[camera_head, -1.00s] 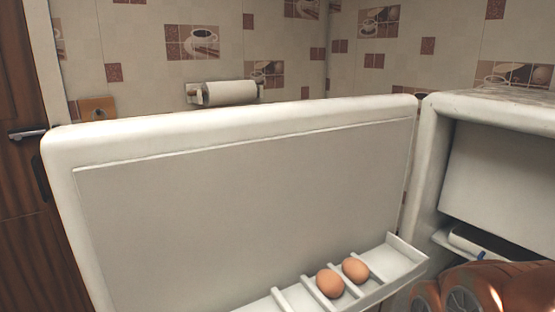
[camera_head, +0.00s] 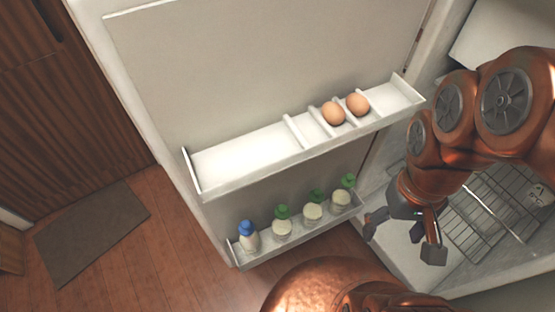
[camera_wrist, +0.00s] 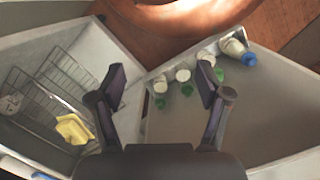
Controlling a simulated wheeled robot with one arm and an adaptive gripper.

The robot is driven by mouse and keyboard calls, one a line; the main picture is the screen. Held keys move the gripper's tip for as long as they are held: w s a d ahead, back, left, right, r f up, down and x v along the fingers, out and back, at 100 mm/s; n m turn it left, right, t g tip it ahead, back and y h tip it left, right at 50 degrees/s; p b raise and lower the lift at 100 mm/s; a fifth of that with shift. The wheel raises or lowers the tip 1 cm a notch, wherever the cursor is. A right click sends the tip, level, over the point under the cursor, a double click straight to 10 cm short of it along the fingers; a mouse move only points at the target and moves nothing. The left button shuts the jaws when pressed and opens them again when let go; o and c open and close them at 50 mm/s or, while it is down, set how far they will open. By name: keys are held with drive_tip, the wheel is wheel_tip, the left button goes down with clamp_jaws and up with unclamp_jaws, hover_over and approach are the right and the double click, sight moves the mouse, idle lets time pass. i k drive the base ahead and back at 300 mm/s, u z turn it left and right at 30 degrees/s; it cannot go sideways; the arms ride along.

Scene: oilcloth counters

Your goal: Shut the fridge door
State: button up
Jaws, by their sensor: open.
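The fridge door (camera_head: 270,60) stands wide open to the left of the fridge body (camera_head: 440,278), its inner side facing me. Its upper shelf (camera_head: 240,160) holds two brown eggs (camera_head: 345,108). Its lower shelf holds several bottles (camera_head: 282,222) with green and blue caps. My gripper (camera_head: 402,240) is open and empty, pointing down at the fridge opening near the hinge side, right of the lower door shelf. In the wrist view the door (camera_wrist: 270,130) lies right of my gripper (camera_wrist: 160,85) and the fridge interior lies left. No contact with the door shows.
A wire rack (camera_head: 490,215) is inside the fridge, and a yellow item (camera_wrist: 74,129) lies by it in the wrist view. A grey mat (camera_head: 92,235) lies on the wooden floor left of the door. A brown wooden door (camera_head: 70,110) stands at the far left.

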sight(228, 96)
drive_tip(key=k, duration=0.45)
drive_tip(key=z, duration=3.3)
drive_tip(key=k, duration=2.9)
drive_tip(key=u, duration=1.5)
drive_tip(key=i, duration=0.5)
